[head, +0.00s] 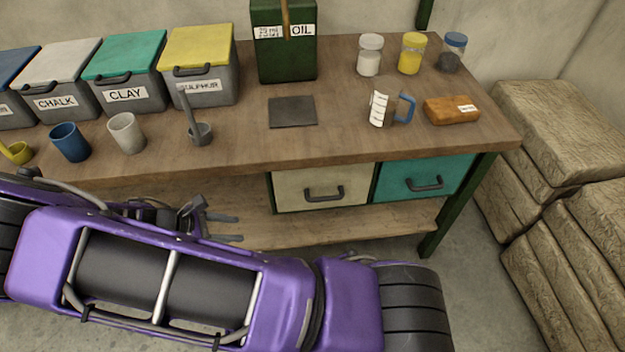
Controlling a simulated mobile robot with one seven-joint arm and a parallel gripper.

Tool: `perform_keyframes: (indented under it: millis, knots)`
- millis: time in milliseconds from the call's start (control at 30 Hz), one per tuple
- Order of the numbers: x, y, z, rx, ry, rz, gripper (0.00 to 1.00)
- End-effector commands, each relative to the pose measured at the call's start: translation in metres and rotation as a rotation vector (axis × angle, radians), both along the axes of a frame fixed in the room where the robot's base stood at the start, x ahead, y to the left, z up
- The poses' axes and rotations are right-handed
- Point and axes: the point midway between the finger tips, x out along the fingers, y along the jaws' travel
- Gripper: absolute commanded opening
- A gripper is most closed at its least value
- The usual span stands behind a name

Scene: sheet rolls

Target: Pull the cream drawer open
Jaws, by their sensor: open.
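The cream drawer (295,186) is under the wooden workbench, with a dark bar handle (323,193) on its front. Its front looks flush with the teal drawer beside it, so it appears closed. My gripper (229,228) is open and empty, with two dark fingers pointing right. In the picture it is to the left of and below the cream drawer, apart from the handle. My purple arm fills the lower left and hides part of the lower shelf.
The teal drawer (402,178) adjoins on the right. Stacked sacks (565,240) stand at the right. Floor before the drawers is partly clear.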

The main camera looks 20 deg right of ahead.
Motion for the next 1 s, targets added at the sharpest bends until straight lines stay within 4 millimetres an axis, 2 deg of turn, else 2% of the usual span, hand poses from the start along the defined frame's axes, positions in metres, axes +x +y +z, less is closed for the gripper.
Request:
perform_keyframes:
  millis: [33, 200, 300, 433, 600, 767, 1000]
  knots:
    - [-0.014, -0.024, -0.019, -0.143, 0.145, 0.098, 0.50]
    - [-0.039, -0.085, -0.048, -0.598, 0.664, 0.429, 0.50]
    - [-0.044, -0.105, -0.062, -0.823, 0.938, 0.585, 0.50]
    - [-0.046, -0.114, -0.079, -1.036, 1.194, 0.725, 0.50]
    - [-0.047, -0.116, -0.091, -1.171, 1.346, 0.812, 0.50]
    - [-0.042, -0.124, -0.090, -1.190, 1.365, 0.821, 0.50]
    - [-0.021, -0.164, -0.083, -1.187, 1.364, 0.818, 0.50]
